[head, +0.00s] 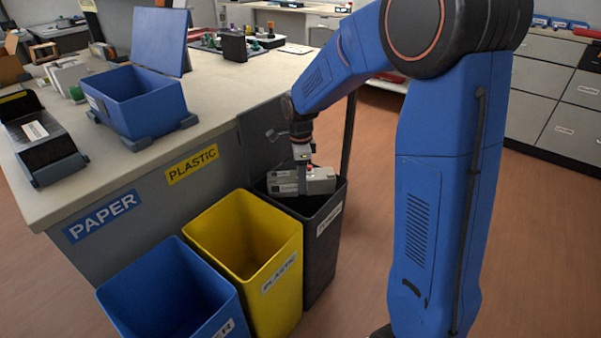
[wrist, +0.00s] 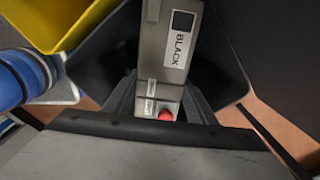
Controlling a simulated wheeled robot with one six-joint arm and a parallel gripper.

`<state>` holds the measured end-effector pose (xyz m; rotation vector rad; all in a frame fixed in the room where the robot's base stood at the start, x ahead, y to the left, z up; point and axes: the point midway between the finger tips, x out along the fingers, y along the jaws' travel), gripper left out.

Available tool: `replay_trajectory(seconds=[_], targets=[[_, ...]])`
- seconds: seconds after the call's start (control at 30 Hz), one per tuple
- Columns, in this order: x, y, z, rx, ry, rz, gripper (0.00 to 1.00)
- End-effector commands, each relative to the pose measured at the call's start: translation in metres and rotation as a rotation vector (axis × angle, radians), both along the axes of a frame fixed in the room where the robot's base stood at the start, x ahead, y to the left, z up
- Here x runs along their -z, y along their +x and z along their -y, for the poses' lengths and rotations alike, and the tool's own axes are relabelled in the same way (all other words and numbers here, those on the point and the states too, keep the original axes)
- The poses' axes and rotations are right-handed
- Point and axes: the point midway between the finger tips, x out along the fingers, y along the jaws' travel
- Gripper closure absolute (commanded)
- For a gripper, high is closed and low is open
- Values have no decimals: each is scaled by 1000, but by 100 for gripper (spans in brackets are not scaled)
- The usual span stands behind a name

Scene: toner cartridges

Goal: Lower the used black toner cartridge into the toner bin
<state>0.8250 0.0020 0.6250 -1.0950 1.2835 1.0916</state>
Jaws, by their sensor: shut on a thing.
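The toner cartridge (wrist: 168,45) is a grey-beige box with a white label reading BLACK and a red spot near my gripper. In the head view the cartridge (head: 318,183) lies lengthwise at the mouth of the dark grey bin (head: 325,232), whose label is too oblique to read fully. My gripper (head: 302,172) is above the bin, shut on the cartridge. In the wrist view my gripper (wrist: 165,108) shows dark fingers on both sides of the cartridge, with the bin's dark interior (wrist: 115,65) around it. How deep the cartridge sits is hard to tell.
A yellow PLASTIC bin (head: 283,285) stands directly left of the dark bin, and a blue bin (head: 135,285) beyond it. The counter (head: 225,110) stands close behind, holding an open blue box (head: 150,108). Open floor (head: 545,230) lies to the right.

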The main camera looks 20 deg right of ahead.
Motion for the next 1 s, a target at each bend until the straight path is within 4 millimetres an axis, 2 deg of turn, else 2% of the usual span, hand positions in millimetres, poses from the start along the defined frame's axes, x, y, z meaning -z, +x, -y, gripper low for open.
replay_trajectory(seconds=[1.0], targets=[[80,0,0,0,0,0,83]])
